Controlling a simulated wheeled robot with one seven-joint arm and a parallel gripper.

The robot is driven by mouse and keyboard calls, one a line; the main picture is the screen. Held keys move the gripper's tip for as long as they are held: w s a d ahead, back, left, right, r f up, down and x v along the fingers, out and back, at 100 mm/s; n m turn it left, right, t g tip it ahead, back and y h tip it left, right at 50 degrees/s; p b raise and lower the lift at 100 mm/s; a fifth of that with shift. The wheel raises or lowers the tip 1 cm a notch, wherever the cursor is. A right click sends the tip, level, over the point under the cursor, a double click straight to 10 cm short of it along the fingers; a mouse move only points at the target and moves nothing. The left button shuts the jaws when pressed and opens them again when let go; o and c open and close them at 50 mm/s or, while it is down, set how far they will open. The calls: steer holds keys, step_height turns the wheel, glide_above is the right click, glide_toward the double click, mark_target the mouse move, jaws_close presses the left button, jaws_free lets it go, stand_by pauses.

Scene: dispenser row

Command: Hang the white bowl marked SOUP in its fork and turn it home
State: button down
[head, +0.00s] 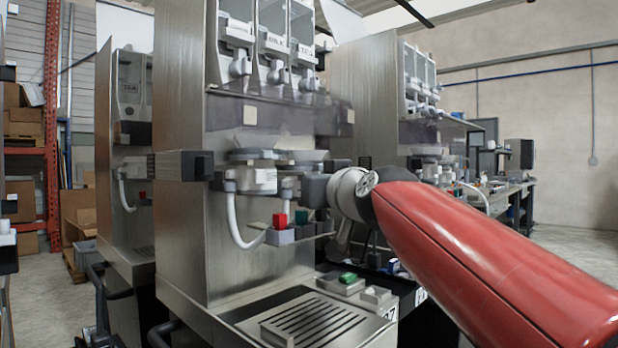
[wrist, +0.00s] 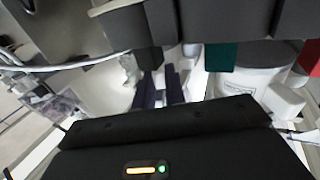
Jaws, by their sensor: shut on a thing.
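My gripper (head: 314,190) is at the front of the middle steel dispenser, with my red arm reaching in from the right. It is shut at a white bowl (head: 305,156), whose pale rim shows above it and whose body is mostly hidden behind it. I cannot read SOUP on this bowl. A second white vessel (head: 257,179) with a small label hangs to its left under a dark ring. In the wrist view, dark blocks and finger parts cover much of the centre, so the fork and its contact with the bowl are unclear.
A white hose (head: 234,222) curves down at the left. Below is a slotted drip tray (head: 310,322). Clear canisters (head: 272,35) hang above. Another dispenser (head: 378,100) stands behind right.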

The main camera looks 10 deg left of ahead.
steer(key=shift+a+f+m+t+h, duration=0.3)
steer(key=shift+a+f+m+h, duration=0.25)
steer(key=shift+h, duration=0.15)
steer(key=shift+s+a+r+h, duration=0.1)
steer(key=shift+a+h, duration=0.1)
steer(key=shift+h, duration=0.1)
steer(key=c, duration=1.4)
jaws_free()
steer(key=shift+a, duration=0.15)
steer(key=shift+o, duration=0.2)
steer(key=shift+b+v, duration=0.3)
steer(key=shift+v, duration=0.9)
steer(key=shift+m+t, duration=0.25)
steer(key=shift+t, duration=0.05)
steer(key=shift+b+v, duration=1)
steer(key=shift+v, duration=1.8)
steer(key=shift+r, duration=0.2)
